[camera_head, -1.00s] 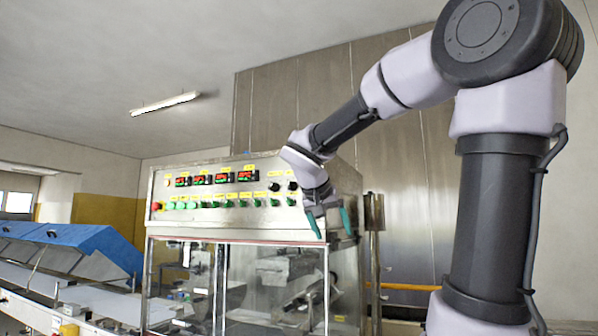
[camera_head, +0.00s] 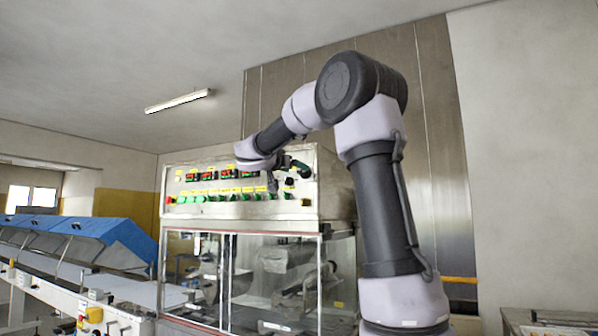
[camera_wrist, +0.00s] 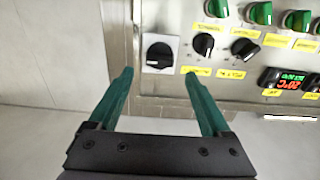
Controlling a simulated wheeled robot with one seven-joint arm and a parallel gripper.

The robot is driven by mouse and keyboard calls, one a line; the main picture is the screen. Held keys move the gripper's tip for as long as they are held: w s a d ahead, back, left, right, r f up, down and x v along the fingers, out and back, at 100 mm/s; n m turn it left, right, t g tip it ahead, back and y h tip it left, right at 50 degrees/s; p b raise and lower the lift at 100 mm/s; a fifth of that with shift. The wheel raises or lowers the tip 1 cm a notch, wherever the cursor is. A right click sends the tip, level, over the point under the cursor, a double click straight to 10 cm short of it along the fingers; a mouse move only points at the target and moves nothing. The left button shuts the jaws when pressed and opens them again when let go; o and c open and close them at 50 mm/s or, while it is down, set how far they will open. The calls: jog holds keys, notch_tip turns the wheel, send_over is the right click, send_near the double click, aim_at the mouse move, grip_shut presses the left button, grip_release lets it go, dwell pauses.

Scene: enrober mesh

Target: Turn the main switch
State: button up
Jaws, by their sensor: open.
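The main switch (camera_wrist: 159,54) is a black rotary knob on a square light plate near the panel's edge in the wrist view. My gripper (camera_wrist: 158,75) is open and empty. Its two teal fingers point at the panel, with the tips on either side of the knob in the picture. I see no contact, and the remaining depth gap is hard to judge. In the head view my arm reaches over to the right part of the control panel (camera_head: 215,198), and my wrist partly covers the knobs there.
A glass-fronted cabinet (camera_head: 195,265) is below the panel. A blue-covered conveyor line (camera_head: 85,235) stands at the left.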

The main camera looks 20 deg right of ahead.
aim_at(304, 172)
jog(key=shift+x, duration=2.05)
grip_shut()
